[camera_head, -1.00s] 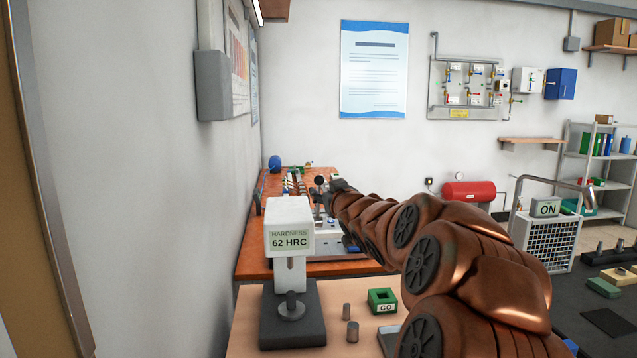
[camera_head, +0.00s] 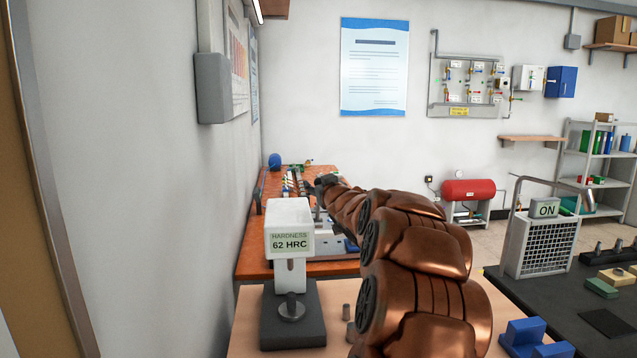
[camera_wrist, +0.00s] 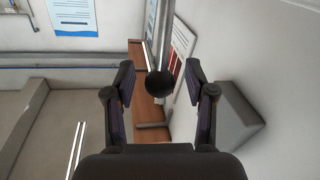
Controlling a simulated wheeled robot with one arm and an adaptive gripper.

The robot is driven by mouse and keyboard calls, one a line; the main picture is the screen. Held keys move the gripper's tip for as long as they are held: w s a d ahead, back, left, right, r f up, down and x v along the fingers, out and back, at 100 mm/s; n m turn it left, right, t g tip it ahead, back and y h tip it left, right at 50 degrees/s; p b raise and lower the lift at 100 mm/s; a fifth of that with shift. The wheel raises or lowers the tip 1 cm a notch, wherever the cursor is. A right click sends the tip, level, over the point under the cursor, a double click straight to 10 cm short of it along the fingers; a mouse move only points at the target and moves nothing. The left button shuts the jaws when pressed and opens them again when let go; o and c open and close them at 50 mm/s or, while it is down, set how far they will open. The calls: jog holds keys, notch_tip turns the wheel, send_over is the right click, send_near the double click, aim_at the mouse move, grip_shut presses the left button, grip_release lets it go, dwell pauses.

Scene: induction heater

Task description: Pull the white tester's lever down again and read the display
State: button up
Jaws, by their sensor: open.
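The white tester (camera_head: 290,222) stands on a dark base at the front left of the bench. Its display (camera_head: 290,242) reads "HARDNESS 62 HRC". A small metal cylinder (camera_head: 291,299) stands on its round anvil. My gripper (camera_head: 320,186) is behind and above the tester's right side, hiding the lever's end in the head view. In the wrist view, a black ball knob (camera_wrist: 159,85) on a grey rod (camera_wrist: 165,38) sits between the fingers of my gripper (camera_wrist: 160,74). The fingers are open, with gaps on both sides of the knob.
A small grey cylinder (camera_head: 346,312) stands on the light bench right of the tester, partly behind my arm. A wooden bench (camera_head: 250,255) with tools lies behind. The wall (camera_head: 150,180) runs close on the left. A blue block (camera_head: 528,335) is at lower right.

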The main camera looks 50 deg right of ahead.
jog(key=shift+w+d, duration=0.1)
jog(key=shift+w, duration=0.05)
grip_shut()
dwell(0.4)
